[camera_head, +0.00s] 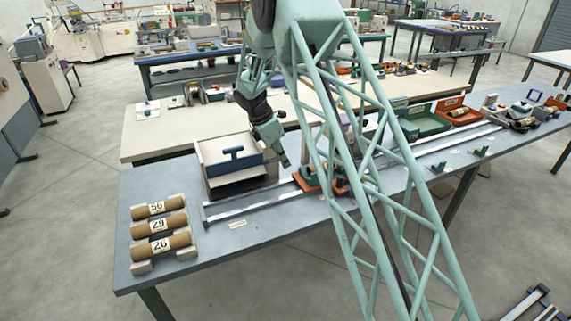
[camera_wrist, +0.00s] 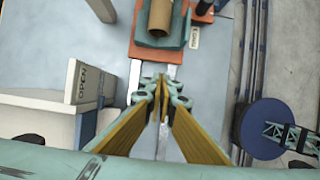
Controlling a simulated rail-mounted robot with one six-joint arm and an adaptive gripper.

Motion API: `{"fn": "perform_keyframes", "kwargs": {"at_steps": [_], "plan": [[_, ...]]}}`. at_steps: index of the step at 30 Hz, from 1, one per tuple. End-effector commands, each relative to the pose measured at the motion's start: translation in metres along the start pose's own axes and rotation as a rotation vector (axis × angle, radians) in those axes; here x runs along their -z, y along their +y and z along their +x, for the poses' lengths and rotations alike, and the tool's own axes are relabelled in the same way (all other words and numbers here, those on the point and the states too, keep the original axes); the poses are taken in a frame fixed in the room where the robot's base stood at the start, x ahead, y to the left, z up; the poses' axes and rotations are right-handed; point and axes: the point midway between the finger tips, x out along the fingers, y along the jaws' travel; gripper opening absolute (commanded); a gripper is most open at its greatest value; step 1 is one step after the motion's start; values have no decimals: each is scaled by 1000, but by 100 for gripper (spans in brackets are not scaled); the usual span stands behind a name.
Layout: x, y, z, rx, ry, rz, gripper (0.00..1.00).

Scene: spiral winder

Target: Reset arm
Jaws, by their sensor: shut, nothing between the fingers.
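On the grey table (camera_head: 265,226), paper rolls marked 56 (camera_head: 148,210), 29 (camera_head: 150,228) and 26 (camera_head: 152,247) lie at the left. An orange carriage (camera_head: 306,180) sits on the rail (camera_head: 240,205). The wrist view shows a cardboard tube (camera_wrist: 161,17) in a green cradle.

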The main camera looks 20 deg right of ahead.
Motion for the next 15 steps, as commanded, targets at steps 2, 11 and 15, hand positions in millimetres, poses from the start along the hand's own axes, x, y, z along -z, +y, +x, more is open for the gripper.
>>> {"fn": "perform_keyframes", "kwargs": {"at_steps": [2,11,15], "plan": [[0,0,0,0,0,0,0],[-3,-4,-9,-3,3,20,0],[-9,-11,-25,-7,10,57,0]]}}
